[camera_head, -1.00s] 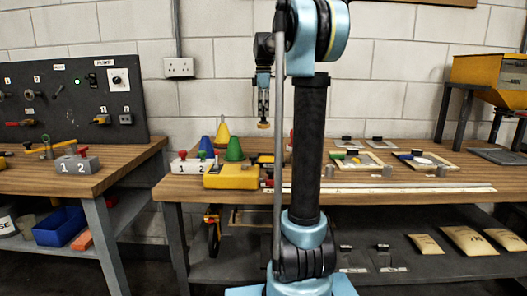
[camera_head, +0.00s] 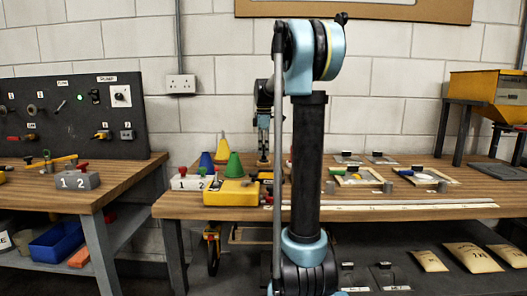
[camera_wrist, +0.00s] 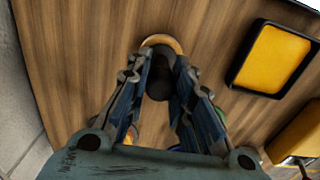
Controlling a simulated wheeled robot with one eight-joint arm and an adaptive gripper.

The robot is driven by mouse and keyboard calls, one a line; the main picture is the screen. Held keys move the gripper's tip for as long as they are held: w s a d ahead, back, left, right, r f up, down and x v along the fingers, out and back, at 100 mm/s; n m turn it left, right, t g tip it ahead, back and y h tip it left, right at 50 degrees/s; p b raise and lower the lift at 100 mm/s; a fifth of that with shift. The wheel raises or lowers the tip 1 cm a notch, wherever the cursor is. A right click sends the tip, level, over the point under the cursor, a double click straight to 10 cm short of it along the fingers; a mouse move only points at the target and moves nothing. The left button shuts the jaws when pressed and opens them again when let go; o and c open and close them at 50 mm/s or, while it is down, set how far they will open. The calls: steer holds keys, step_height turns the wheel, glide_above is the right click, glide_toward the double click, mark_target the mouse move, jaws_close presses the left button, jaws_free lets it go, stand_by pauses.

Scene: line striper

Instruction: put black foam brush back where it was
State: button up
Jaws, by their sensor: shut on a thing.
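My gripper (camera_head: 263,150) is low over the back part of the right-hand wooden bench, just right of the coloured cones. In the wrist view my gripper (camera_wrist: 165,80) is shut on the black foam brush (camera_wrist: 159,84), a dark rounded piece between the fingertips. A tan round part (camera_wrist: 162,41) shows at its far end. In the head view the brush is small and partly hidden by the fingers, close to the bench top; I cannot tell whether it touches.
A black-rimmed tray with a yellow inside (camera_wrist: 272,58) lies right of the gripper in the wrist view. Green (camera_head: 234,166), yellow (camera_head: 222,148) and blue (camera_head: 206,161) cones stand left, behind a yellow box (camera_head: 231,192). Bare wood surrounds the brush.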

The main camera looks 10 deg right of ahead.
steer(key=o, duration=0.9)
steer(key=shift+f, duration=0.1)
steer(key=shift+o, duration=0.2)
step_height(320, 180, up, 12)
steer(key=shift+s, duration=0.1)
